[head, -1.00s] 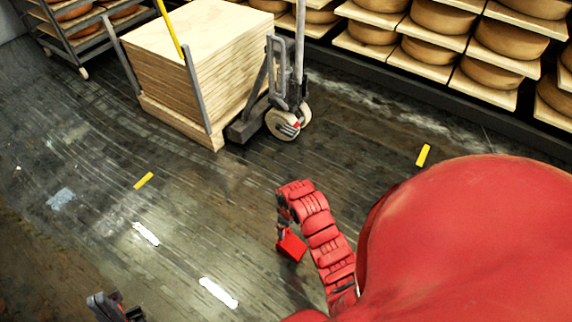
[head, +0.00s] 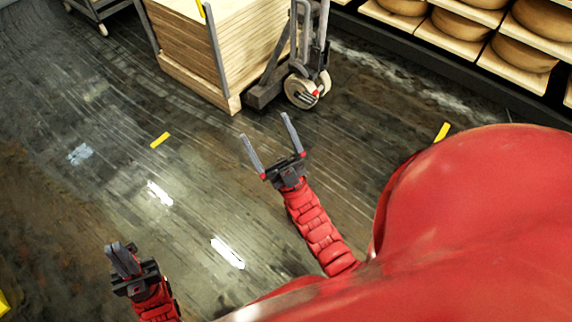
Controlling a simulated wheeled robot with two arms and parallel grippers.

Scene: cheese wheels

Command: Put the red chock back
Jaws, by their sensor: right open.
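I cannot make out the red chock as a separate thing in the head view now. My red-sleeved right arm and red body cover part of the floor and may hide it. My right gripper (head: 266,128) is open and empty, its two long grey fingers spread wide above the floor, pointing toward the pallet jack (head: 275,85). My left gripper (head: 121,250) is at the lower left with its fingers close together and nothing seen between them. The jack's pale wheel (head: 302,92) has small red marks on it.
Shelves with cheese wheels (head: 522,55) line the upper right. A rack (head: 100,10) is at the upper left.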

